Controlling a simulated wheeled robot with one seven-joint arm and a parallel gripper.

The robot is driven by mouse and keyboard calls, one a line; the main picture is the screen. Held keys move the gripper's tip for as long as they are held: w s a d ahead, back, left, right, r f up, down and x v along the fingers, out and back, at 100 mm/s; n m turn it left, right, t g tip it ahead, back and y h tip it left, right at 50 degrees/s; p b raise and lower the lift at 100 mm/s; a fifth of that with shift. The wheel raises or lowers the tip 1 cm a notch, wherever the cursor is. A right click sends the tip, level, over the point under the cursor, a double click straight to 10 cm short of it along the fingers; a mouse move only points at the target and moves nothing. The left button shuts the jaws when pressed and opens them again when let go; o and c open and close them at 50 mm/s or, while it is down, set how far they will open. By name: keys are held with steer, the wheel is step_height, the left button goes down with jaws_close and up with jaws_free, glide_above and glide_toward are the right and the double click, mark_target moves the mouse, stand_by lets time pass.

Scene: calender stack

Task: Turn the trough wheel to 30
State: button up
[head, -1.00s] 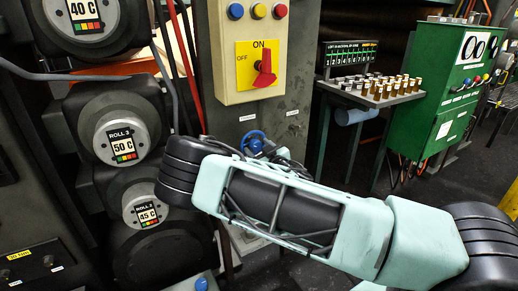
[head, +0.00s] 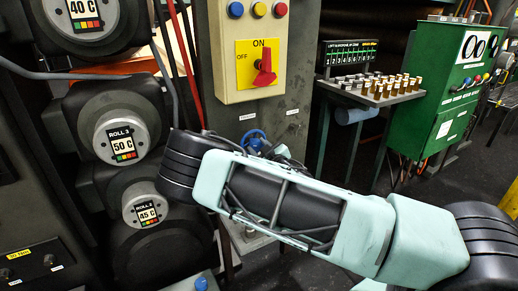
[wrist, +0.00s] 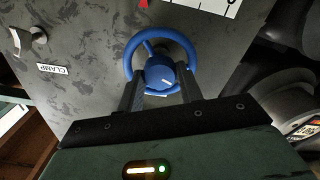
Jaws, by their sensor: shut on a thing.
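The blue wheel (wrist: 133,60), a round rim with a hub and a white mark, sits on a scuffed grey panel in the wrist view. My gripper (wrist: 160,78) is shut on it, with one dark finger on each side of the hub. A white scale (wrist: 212,5) with a red pointer (wrist: 144,3) is cut off by the top edge, so its reading cannot be told. In the head view the blue wheel (head: 253,136) shows behind my arm, which hides much of the gripper.
A small metal clamp lever (wrist: 33,38) with a CLAMP label (wrist: 51,69) is on the same panel. In the head view a red switch (head: 264,74) is above the wheel, rolls (head: 122,136) stand at left, and a green cabinet (head: 440,95) is at right.

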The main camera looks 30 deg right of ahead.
steer(key=shift+n, duration=2)
steer(key=o, duration=1)
steer(key=s+p, duration=0.2)
steer(key=s, duration=1.5)
steer(key=shift+s, duration=0.2)
